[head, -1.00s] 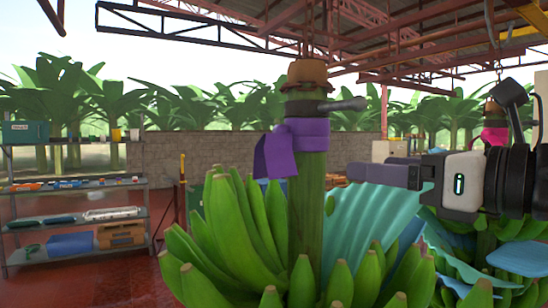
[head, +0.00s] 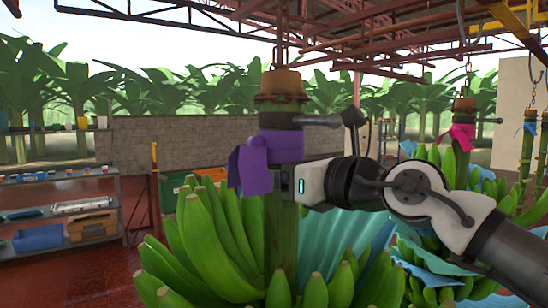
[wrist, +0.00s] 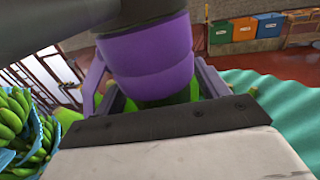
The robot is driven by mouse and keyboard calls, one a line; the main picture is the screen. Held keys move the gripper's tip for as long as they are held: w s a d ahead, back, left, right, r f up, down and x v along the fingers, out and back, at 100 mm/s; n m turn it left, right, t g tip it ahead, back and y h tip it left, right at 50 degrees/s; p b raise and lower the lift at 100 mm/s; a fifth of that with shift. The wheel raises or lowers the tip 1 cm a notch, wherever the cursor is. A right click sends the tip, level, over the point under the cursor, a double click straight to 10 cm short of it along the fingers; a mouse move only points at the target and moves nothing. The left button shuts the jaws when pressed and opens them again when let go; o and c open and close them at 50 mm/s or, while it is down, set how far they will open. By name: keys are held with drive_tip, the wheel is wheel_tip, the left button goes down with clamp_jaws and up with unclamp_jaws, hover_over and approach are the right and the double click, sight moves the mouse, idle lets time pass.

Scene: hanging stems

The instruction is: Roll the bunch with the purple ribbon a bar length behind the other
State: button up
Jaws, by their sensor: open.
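The purple ribbon (head: 265,160) is tied round a thick green stem (head: 279,232) under a brown cap (head: 282,84); green bananas (head: 212,235) spread below. This bunch hangs close in front, near the middle of the head view. My gripper (head: 287,184) is at the stem just below the ribbon. In the wrist view its open fingers (wrist: 150,88) stand on either side of the purple-wrapped stem, with no clear grip on it. The other bunch, with a pink ribbon (head: 461,136), hangs further back at the right, partly hidden by my arm.
A teal sheet (head: 335,255) lies beside the near bunch's bananas. More stems with blue ribbons (head: 530,128) hang at the far right. A metal shelf (head: 60,190) stands at the left, and colored bins (wrist: 265,25) stand by the wall. Red floor shows at left.

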drive_tip(key=shift+w+a, duration=0.35)
drive_tip(key=c, duration=1.3)
drive_tip(key=shift+c, duration=0.2)
drive_tip(key=shift+s+f, duration=0.1)
drive_tip(key=shift+s, duration=0.05)
